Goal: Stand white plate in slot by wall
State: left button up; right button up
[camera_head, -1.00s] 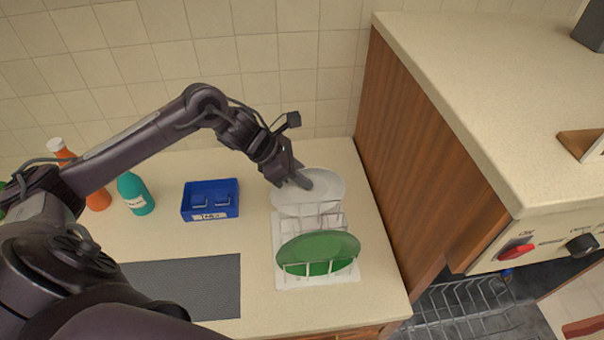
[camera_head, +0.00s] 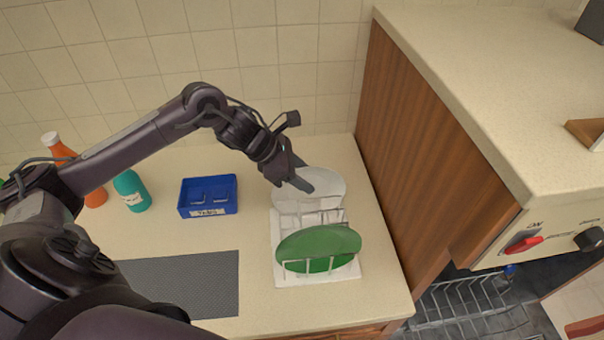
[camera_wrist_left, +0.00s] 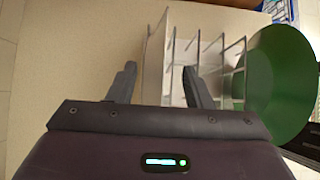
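The white plate (camera_head: 328,184) stands in the rack's slot nearest the tiled wall, leaning slightly in the head view. In the left wrist view the white plate (camera_wrist_left: 154,66) shows nearly edge-on. My left gripper (camera_head: 302,180) is at the plate's upper left edge. In the left wrist view the left gripper (camera_wrist_left: 160,70) is open, one finger on each side of the plate, with visible gaps. The white wire rack (camera_head: 284,222) stands on the counter. Its wires (camera_wrist_left: 222,50) show to the right of the plate. My right gripper is not in view.
A green plate (camera_head: 318,243) stands tilted in the rack's front slot. A blue box (camera_head: 209,197), a teal bottle (camera_head: 132,191) and an orange bottle (camera_head: 95,197) are to the left. A wooden cabinet side (camera_head: 420,160) rises close on the right. A grey mat (camera_head: 190,284) lies in front.

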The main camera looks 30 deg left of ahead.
pick_arm(q)
jog(key=shift+a, duration=0.1)
jog(key=shift+s+a+r, duration=0.15)
jog(key=shift+a+r, duration=0.05)
jog(key=b+v, duration=0.3)
jog(key=v, duration=0.3)
jog(key=shift+f, duration=0.1)
jog(key=shift+s+a+r, duration=0.15)
jog(key=shift+s+r, duration=0.05)
jog(key=shift+r, duration=0.35)
